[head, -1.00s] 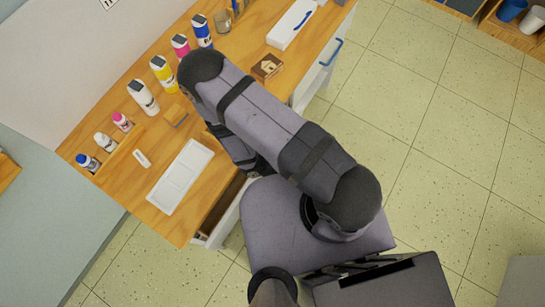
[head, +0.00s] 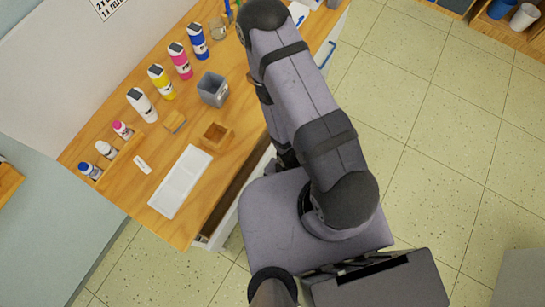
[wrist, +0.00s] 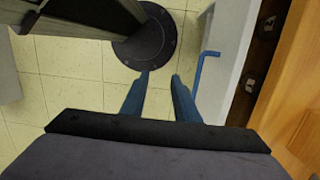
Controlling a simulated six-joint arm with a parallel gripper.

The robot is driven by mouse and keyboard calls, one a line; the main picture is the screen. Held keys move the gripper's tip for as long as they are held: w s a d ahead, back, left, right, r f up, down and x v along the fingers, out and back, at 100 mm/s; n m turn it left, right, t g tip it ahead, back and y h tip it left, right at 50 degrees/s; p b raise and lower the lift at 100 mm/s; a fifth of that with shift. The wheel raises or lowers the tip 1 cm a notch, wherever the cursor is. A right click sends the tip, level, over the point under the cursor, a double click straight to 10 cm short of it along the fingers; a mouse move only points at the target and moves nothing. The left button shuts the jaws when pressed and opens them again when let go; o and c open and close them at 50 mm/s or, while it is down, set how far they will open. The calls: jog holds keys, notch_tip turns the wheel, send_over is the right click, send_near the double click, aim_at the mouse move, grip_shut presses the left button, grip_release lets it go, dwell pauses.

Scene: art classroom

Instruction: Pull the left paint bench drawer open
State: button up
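The left drawer (head: 222,228) of the paint bench (head: 192,226) stands pulled out, with a dark gap between its white front and the bench edge. In the wrist view the drawer's white front (wrist: 232,45) bears a blue handle (wrist: 203,68), and small things lie inside behind it. My gripper (wrist: 159,75) has its two blue fingers apart with only floor between them. It is left of the handle in the wrist view and does not hold it. In the head view my arm hides the gripper and the handle.
The bench top holds a white palette (head: 181,180), a wooden box (head: 216,136), a grey cup (head: 213,88) and several paint bottles (head: 142,104). Another blue handle (head: 327,54) shows farther along the bench. Tiled floor (head: 430,150) is free at right.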

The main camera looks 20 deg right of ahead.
jog(key=w+a+t+y, duration=0.1)
jog(key=w+a+t, duration=0.15)
jog(key=w, duration=0.45)
jog(key=shift+n+t, duration=0.25)
jog(key=shift+n, duration=0.05)
jog(key=shift+w+a+f+b, duration=0.2)
jog(key=shift+f+b, duration=0.15)
jog(key=shift+f, duration=1.4)
jog(key=shift+w+a+f+b, duration=0.15)
jog(key=shift+f+b, duration=0.2)
jog(key=shift+f, duration=1.4)
jog(key=shift+d, duration=0.1)
grip_shut()
